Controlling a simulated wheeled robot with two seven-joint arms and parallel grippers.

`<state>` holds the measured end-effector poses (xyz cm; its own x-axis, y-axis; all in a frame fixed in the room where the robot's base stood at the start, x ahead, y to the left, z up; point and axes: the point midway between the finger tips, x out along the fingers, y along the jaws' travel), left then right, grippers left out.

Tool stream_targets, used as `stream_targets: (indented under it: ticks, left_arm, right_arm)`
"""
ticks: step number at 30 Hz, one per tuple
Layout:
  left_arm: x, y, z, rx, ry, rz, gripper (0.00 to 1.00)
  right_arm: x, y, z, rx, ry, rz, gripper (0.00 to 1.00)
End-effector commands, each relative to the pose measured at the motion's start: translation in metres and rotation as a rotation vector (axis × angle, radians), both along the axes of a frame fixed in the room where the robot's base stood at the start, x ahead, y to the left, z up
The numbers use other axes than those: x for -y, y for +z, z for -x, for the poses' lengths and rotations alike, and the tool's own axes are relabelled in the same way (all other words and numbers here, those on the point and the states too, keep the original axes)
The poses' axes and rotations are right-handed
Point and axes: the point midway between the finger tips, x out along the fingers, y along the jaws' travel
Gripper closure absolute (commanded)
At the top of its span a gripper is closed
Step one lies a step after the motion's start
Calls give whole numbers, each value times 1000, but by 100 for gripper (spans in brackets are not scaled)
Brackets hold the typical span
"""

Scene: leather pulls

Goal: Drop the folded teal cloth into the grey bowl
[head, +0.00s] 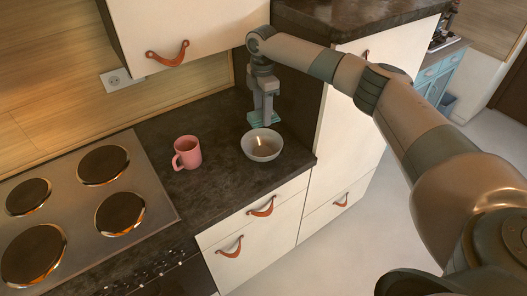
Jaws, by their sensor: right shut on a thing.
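The grey bowl (262,146) stands upright on the dark countertop near its right end, and its inside looks empty. My right gripper (262,111) points down just above the bowl's far rim. It is shut on the folded teal cloth (255,118), which shows as a small flat teal piece under the fingers. The cloth appears to be over the back part of the bowl; whether it touches the rim I cannot tell. My left gripper is not in view.
A pink mug (187,152) stands left of the bowl. A stove with round hotplates (103,165) lies further left. A wall cabinet (185,30) hangs above, and a tall cabinet (345,125) borders the counter on the right. The counter's front strip (225,195) is clear.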

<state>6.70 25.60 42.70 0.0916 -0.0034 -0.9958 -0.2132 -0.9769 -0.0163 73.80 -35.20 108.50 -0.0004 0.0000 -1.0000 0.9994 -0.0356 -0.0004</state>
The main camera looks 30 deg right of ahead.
Motion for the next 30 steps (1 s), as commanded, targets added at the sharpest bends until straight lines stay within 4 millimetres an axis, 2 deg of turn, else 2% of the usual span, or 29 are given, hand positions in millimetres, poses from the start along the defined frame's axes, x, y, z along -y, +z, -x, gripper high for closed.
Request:
stream_targets:
  ticks: [1, 3, 10, 24, 25, 27, 30]
  left_arm:
    - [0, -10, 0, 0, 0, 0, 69]
    - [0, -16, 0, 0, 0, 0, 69]
    - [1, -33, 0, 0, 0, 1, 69]
    - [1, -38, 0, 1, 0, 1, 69]
    - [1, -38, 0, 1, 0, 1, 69]
    - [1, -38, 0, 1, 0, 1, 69]
    - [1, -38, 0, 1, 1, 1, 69]
  right_arm:
    - [0, -10, 0, 0, 0, 0, 84]
    - [0, -17, 0, 0, 0, 0, 84]
    - [0, -36, 0, 2, 0, 0, 84]
    - [0, -41, 0, 1, 0, 0, 84]
    - [0, -41, 0, 1, 0, 0, 53]
    - [0, -41, 0, 1, 0, 0, 36]
    - [0, -41, 0, 1, 0, 0, 34]
